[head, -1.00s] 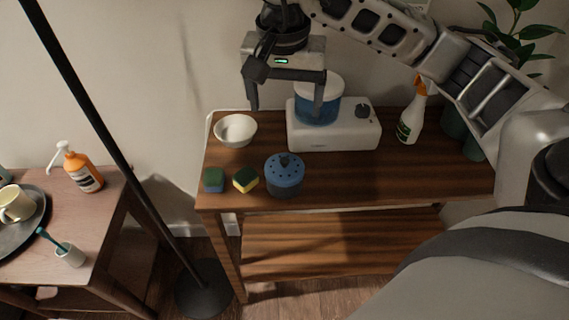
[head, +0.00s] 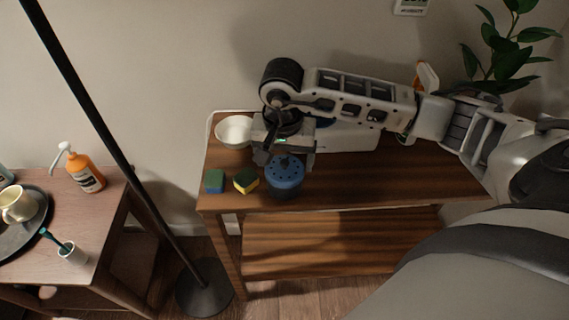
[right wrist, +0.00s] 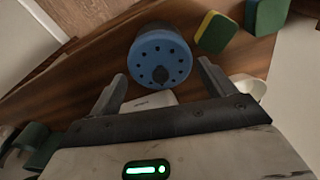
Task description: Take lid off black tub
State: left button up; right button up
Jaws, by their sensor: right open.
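The black tub (head: 284,194) stands on the wooden table near its front edge, and its dark side also shows in the right wrist view (right wrist: 153,29). A blue lid (head: 287,173) with a ring of holes and a dark knob sits on the tub; the lid also shows in the right wrist view (right wrist: 160,50). My right gripper (right wrist: 163,80) is open, with its fingers apart and nothing between them. In the head view the right gripper (head: 285,160) is just above and behind the lid. My left gripper is not in view.
Two sponges (head: 214,181) (head: 246,180) lie left of the tub. A white bowl (head: 234,131) is behind them. A white appliance (head: 350,137) and a spray bottle stand at the back, partly hidden by my arm. The table's right front is clear.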

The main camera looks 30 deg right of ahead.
jog(key=shift+f, duration=0.3)
jog(key=c, duration=1.8)
jog(key=shift+f, duration=0.1)
jog(key=shift+s, duration=0.15)
